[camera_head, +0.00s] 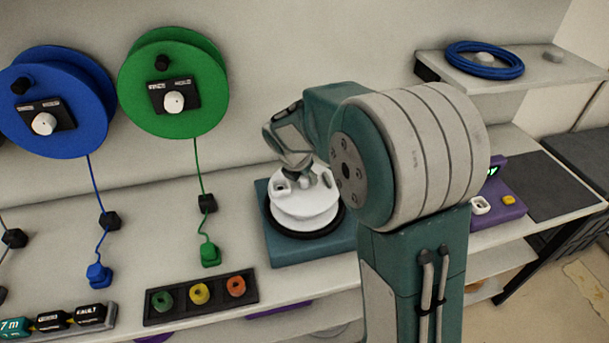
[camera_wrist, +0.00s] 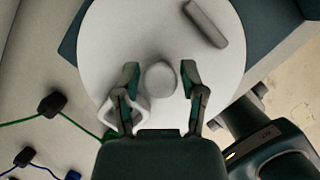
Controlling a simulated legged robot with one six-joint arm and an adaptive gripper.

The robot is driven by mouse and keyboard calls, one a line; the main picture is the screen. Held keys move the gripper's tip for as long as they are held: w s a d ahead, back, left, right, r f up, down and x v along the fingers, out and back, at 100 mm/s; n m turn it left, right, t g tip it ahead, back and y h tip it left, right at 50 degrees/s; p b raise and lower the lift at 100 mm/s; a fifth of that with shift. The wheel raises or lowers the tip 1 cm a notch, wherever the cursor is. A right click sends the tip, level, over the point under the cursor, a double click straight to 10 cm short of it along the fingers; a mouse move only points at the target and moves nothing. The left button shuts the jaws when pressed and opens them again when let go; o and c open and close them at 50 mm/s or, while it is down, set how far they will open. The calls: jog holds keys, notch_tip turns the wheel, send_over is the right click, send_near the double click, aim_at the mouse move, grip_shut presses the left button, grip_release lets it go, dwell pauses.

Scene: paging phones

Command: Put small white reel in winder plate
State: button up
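The small white reel (camera_head: 308,205) sits flat on the winder plate (camera_head: 303,236), a black disc whose rim shows around it on a teal base (camera_head: 285,252). In the wrist view the reel's top (camera_wrist: 112,50) fills the middle, with a round hub knob (camera_wrist: 160,82) and an oblong grey handle (camera_wrist: 207,24). My gripper (camera_wrist: 159,70) is open over the reel, one finger on each side of the knob, with gaps on both sides. In the head view my gripper (camera_head: 306,179) is low at the reel's top, partly hidden by my arm.
Blue (camera_head: 62,95) and green (camera_head: 180,85) reels hang on the wall at left, with cords and plugs. A black strip with coloured knobs (camera_head: 200,293) lies at the bench's front. A purple device (camera_head: 497,200) stands right; a shelf above holds a blue coil (camera_head: 484,60).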

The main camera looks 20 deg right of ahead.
jog(key=shift+r, duration=0.1)
dwell(0.3)
jog(key=v, duration=1.2)
jog(key=s+d+m+t+y, duration=0.1)
jog(key=s+m, duration=1.1)
jog(key=m, duration=0.1)
jog(key=s+d+r+m+t+y, duration=0.1)
jog(key=s+d+m+y, duration=0.1)
jog(key=s+m, duration=1)
jog(key=shift+s+r+m, duration=0.2)
jog(key=shift+r+m, duration=0.05)
jog(key=shift+m, duration=0.75)
jog(key=shift+d, duration=0.15)
